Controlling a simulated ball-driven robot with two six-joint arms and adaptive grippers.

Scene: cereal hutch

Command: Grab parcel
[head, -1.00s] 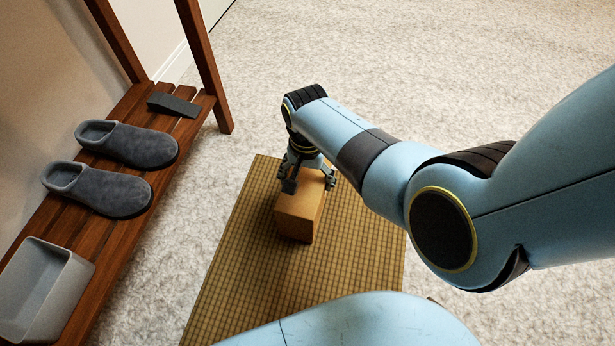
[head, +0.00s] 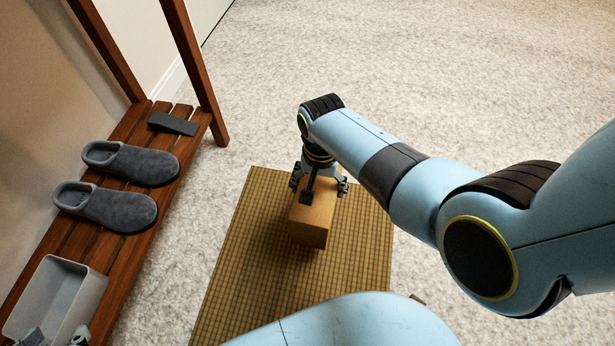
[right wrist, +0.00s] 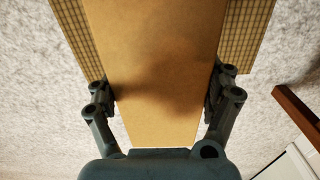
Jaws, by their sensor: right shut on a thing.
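The parcel is a plain tan cardboard box (head: 313,224) over the woven mat (head: 250,270) in the head view. My right gripper (head: 319,190) comes down on its far end, with fingers on both sides. In the right wrist view the parcel (right wrist: 155,70) fills the space between the fingers (right wrist: 160,100), which press on its sides. I cannot tell whether its underside touches the mat. Two grey fingertips of my left gripper (head: 57,338) show apart at the lower left edge, in front of the grey bin; the rest is out of frame.
A wooden slatted rack (head: 125,235) stands on the left. It carries two grey slippers (head: 135,163), a dark wedge-shaped piece (head: 173,124) and a light grey bin (head: 85,297). Pale carpet (head: 420,90) lies open behind and right of the mat.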

